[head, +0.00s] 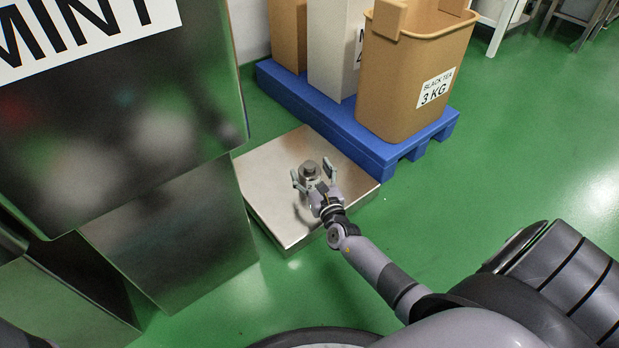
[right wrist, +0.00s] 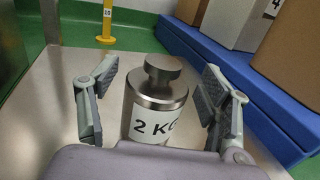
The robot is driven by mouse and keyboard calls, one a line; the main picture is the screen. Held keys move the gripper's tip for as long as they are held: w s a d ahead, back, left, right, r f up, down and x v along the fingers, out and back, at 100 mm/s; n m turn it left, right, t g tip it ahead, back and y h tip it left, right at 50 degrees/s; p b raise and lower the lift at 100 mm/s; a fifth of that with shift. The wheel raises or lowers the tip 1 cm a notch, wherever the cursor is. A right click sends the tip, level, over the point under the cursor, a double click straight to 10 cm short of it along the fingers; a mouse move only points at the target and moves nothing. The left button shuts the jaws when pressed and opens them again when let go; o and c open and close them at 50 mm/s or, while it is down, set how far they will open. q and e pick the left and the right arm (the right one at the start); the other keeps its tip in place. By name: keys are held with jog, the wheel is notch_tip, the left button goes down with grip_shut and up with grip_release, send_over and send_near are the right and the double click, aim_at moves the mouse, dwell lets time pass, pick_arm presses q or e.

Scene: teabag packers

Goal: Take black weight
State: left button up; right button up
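A grey metal weight with a knob on top (head: 309,168) stands upright on the flat steel platform (head: 262,172). No black weight shows; this one looks steel grey. In the right wrist view the weight (right wrist: 158,98) carries a white label reading 2 KG, partly cut off by my gripper body. My right gripper (head: 313,175) is open at the weight. In the right wrist view its fingers (right wrist: 160,80) stand one on each side of the weight, with gaps on both sides. My left gripper is not in view.
A blue pallet (head: 345,127) stands just behind the platform, bearing a brown bin (head: 400,95) labelled BLACK TEA 3 KG and other bins. A large steel machine (head: 120,130) marked MINT stands on the left. A yellow post (right wrist: 106,20) rises beyond the platform. Green floor is clear at right.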

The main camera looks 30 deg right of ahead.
grip_shut()
jog(key=shift+w+r, duration=0.1)
jog(key=shift+r, duration=0.3)
dwell(0.5)
